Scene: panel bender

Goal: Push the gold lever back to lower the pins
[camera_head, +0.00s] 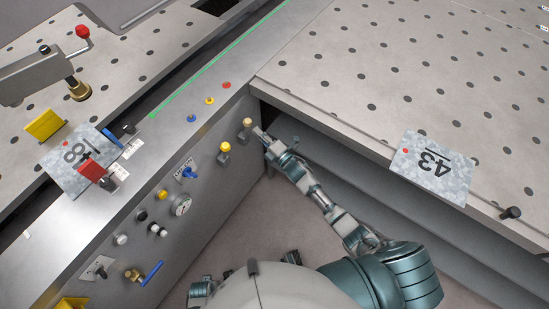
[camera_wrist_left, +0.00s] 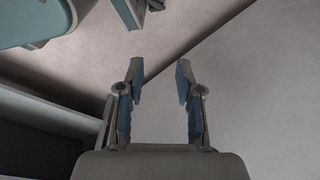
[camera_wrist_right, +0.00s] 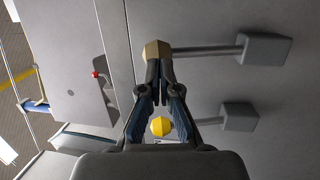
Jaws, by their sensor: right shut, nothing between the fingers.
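The gold lever (camera_head: 248,122) stands out from the grey front panel near the table's corner. In the right wrist view its faceted gold knob (camera_wrist_right: 157,49) sits on a rod from a grey block. My right gripper (camera_head: 259,132) is shut and empty. Its tips (camera_wrist_right: 158,66) are right at the gold knob; I cannot tell whether they touch. A yellow-knobbed lever (camera_head: 225,147) is beside it; its knob (camera_wrist_right: 160,126) shows between my finger links. My left gripper (camera_wrist_left: 158,75) is open and empty above the floor. The pins cannot be made out.
The panel also carries a gauge (camera_head: 181,206), a blue valve handle (camera_head: 153,272) and several knobs. A plate marked 68 (camera_head: 72,165) and a red-knobbed clamp (camera_head: 50,75) are at left.

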